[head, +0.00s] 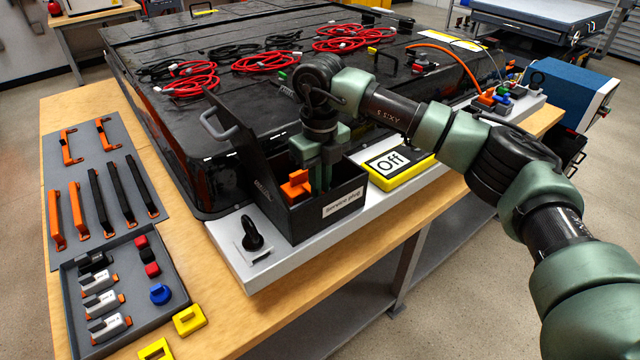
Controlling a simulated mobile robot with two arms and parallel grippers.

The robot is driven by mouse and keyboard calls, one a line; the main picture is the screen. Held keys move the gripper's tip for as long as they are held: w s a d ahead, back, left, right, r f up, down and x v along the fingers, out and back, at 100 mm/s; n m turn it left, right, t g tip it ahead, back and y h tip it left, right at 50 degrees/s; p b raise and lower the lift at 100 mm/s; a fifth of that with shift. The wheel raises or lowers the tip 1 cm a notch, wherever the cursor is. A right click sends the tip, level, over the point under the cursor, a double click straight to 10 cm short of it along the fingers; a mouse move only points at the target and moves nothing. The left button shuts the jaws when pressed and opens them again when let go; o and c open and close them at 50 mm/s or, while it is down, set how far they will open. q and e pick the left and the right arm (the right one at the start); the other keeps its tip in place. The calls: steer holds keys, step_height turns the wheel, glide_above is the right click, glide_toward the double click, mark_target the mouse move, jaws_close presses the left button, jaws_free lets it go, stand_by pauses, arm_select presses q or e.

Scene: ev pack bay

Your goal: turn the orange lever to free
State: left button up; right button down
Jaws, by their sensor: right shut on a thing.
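The orange lever (296,186) sits inside an open black box (345,208) labelled "service plug". My right gripper (320,186) reaches down into this box from above. Its fingers are shut on the lever, and the lever's orange end sticks out to their left. The fingertips and the rest of the lever are partly hidden by the fingers and the box wall. The box's black lid (240,135) stands raised at the back left. My left gripper is not in view.
A yellow-framed "Off" sign (398,167) lies right of the box. A black key-like knob (252,236) stands at its left. Behind is the large black pack (140,70) with red and black cables. A grey tray (165,328) of parts lies front left.

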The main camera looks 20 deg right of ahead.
steer(key=n+b, duration=0.1)
steer(key=n, duration=0.2)
steer(key=shift+n+b, duration=0.35)
steer(key=shift+n, duration=0.05)
steer(key=n+b, duration=0.1)
steer(key=n, duration=0.4)
steer(key=n+b, duration=0.1)
steer(key=n, duration=0.4)
steer(key=shift+r+n, duration=0.1)
steer(key=shift+n, duration=1.8)
steer(key=c, duration=1.5)
jaws_free()
